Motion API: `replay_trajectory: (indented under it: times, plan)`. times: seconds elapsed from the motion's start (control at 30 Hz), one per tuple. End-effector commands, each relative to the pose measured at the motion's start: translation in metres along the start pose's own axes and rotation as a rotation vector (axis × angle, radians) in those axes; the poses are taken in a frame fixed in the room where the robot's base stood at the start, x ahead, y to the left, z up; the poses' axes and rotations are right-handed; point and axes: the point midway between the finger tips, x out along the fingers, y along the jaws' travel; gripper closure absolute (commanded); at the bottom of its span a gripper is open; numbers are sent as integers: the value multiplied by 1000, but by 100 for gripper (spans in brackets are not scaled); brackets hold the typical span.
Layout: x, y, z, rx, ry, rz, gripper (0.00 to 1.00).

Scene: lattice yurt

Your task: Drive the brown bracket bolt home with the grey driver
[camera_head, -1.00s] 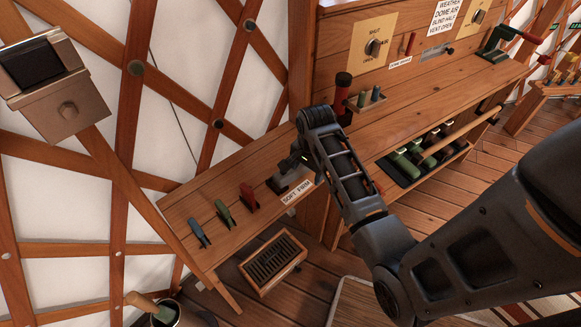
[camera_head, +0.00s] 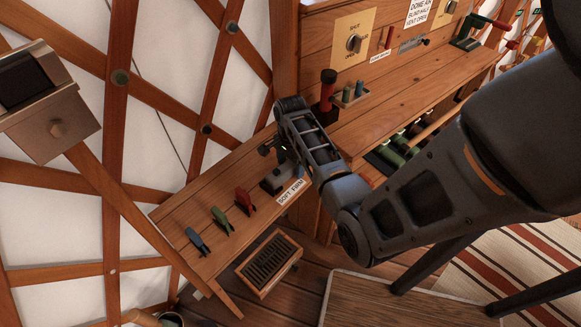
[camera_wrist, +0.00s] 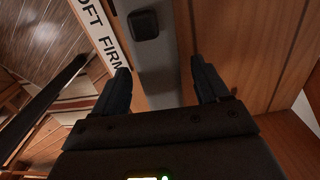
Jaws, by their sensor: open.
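My gripper (camera_wrist: 161,72) is open, its dark fingers either side of a grey metal piece (camera_wrist: 155,55) with a black square knob (camera_wrist: 145,22). I cannot tell whether they touch it. In the head view my gripper is largely hidden behind my forearm, over a grey block (camera_head: 274,181) beside the SOFT FIRM label (camera_head: 291,191).
Blue (camera_head: 197,241), green (camera_head: 222,221) and red (camera_head: 244,201) clips lie in a row on the low wooden bench (camera_head: 170,216). A slotted wooden box (camera_head: 268,263) is below. A red-and-black upright tool (camera_head: 327,91) stands on the higher bench.

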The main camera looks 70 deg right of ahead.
Motion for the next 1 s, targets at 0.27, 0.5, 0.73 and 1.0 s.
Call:
replay_trajectory:
  times: [0.27, 0.5, 0.73, 1.0]
  plan:
    - [4, 0, 0, 0, 0, -1, 26]
    - [4, 0, 0, -1, 0, -1, 48]
    - [4, 0, 0, -1, 0, -1, 70]
    - [4, 0, 0, -1, 0, 0, 95]
